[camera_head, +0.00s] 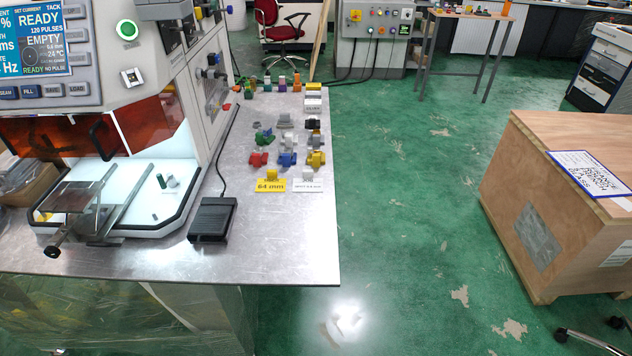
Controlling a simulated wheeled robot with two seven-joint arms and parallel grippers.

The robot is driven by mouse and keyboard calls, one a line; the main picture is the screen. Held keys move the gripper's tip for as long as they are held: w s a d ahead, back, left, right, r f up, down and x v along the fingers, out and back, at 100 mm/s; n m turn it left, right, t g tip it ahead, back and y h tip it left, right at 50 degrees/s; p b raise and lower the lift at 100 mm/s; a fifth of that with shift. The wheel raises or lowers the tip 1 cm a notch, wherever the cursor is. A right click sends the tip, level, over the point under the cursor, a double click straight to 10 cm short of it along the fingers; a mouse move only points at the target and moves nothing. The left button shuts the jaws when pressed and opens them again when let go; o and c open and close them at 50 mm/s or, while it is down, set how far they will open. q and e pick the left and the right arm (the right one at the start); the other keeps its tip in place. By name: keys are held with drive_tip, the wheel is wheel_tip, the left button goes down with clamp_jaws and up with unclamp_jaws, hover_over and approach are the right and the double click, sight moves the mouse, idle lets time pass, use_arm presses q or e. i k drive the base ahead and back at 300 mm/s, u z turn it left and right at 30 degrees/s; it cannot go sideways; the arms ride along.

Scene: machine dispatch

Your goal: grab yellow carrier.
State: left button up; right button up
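A small yellow carrier (316,159) sits on the metal table at the right front of a group of small coloured carriers, near the table's right edge. A blue carrier (287,159) stands to its left and a red one (259,159) further left. Behind are green (264,137), grey (285,121) and black (312,124) carriers. In front are a yellow sign reading 64 mm (270,186) and a white sign (307,186). Neither of my grippers is in view.
The metal table (290,250) is bare at its front right. A black pedal box (212,219) with a cable lies left of the carriers, beside a large machine (205,90). A wooden crate (540,190) stands right, across open green floor.

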sight(315, 158)
drive_tip(key=k, duration=0.1)
drive_tip(key=z, duration=1.65)
drive_tip(key=i, duration=2)
drive_tip(key=u, duration=3.95)
drive_tip(key=i, duration=0.5)
drive_tip(key=z, duration=0.05)
